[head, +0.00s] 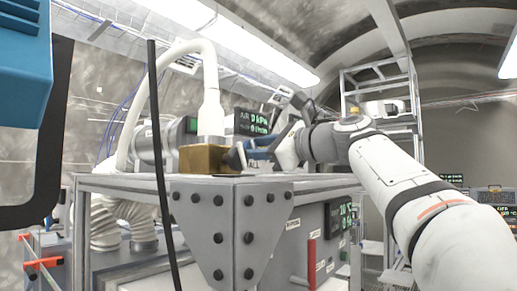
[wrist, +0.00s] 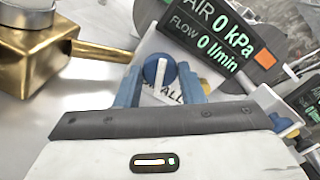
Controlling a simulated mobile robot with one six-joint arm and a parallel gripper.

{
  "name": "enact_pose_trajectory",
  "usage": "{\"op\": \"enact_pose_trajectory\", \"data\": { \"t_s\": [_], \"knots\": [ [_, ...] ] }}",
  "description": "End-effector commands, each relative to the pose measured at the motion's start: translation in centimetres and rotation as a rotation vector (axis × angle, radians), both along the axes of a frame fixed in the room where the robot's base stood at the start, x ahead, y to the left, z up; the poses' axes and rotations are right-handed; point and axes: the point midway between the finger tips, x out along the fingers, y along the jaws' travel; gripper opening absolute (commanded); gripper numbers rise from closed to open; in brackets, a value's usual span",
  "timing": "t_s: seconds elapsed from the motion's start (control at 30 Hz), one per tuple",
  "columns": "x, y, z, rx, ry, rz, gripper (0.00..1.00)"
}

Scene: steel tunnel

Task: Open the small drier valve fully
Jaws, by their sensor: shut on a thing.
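The small drier valve shows in the wrist view as a round blue knob (wrist: 159,70) with a white bar across its face. The bar stands nearly upright in that view. My gripper (wrist: 160,84) has its two blue fingers on either side of the knob, shut on it. A white label below the knob is partly hidden and reads "ALL". In the head view my gripper (head: 244,154) reaches in from the right, low over the steel top, and hides the knob. The display (wrist: 222,38) behind the knob reads AIR 0 kPa and FLOW 0 l/min.
A brass block (head: 204,159) with a white hose (head: 211,85) stands close left of my gripper. A black display (head: 256,123) stands just behind. The steel bench (head: 232,231) has a bolted corner plate.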

Motion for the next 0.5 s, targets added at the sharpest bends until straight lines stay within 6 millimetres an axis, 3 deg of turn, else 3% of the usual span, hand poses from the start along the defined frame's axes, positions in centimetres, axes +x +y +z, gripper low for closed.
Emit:
{"op": "enact_pose_trajectory", "data": {
  "t_s": [0.07,0.1,0.37,0.5],
  "knots": [
    [0.01,0.02,0.0,0.001,0.001,0.0,0.12],
    [0.01,0.03,0.01,0.001,0.001,0.0,0.36],
    [0.0,0.05,0.01,0.002,0.001,0.001,0.57],
    [-0.01,0.06,0.01,0.001,0.001,0.001,0.57]
  ]
}}
